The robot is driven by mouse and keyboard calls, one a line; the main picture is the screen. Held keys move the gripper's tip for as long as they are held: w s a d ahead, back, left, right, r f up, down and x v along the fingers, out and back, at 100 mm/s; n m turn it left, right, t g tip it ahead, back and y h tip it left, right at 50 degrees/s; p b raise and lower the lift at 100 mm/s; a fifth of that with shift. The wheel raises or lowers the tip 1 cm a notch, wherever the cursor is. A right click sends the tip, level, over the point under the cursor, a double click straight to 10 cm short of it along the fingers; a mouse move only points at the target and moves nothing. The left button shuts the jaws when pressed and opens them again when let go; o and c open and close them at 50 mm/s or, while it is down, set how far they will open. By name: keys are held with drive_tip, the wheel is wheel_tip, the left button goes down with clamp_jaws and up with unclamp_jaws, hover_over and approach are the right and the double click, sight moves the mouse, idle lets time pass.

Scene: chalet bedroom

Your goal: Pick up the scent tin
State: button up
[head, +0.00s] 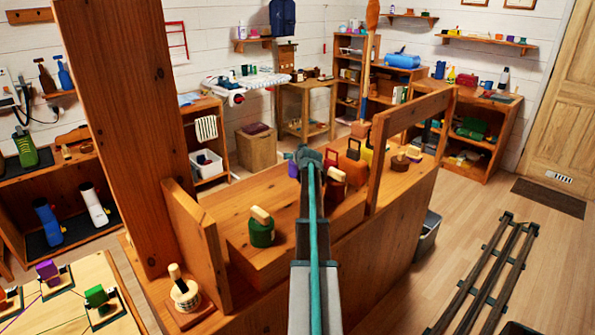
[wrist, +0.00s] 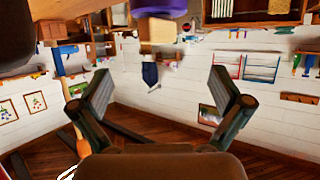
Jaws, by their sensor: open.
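My gripper (head: 309,156) reaches out over the wooden counter (head: 232,207) in the head view. In the wrist view my gripper (wrist: 160,84) is open, with nothing between its fingers. A purple container (head: 293,168) stands just left of the gripper end. In the wrist view a purple container (wrist: 160,7) with a pale wooden top hangs upside down at the top edge, beyond the fingertips and apart from them. A green jar (head: 262,233) with a wooden handle and a red container (head: 335,179) stand nearby. I cannot tell which is the scent tin.
A tall wooden post (head: 128,130) and a low wooden divider (head: 200,250) stand left on the counter. A wooden frame (head: 378,160) stands right of the containers. A cream round item (head: 186,296) sits at the front left. Orange and yellow items crowd behind the red container.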

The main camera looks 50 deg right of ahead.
sight(296, 168)
wheel_tip(296, 168, down, 5)
drive_tip(key=shift+r, duration=0.1)
drive_tip(key=shift+p+x, duration=0.95)
drive_tip(key=shift+x, duration=2.85)
drive_tip(key=shift+s, duration=0.1)
drive_tip(key=c, duration=1.5)
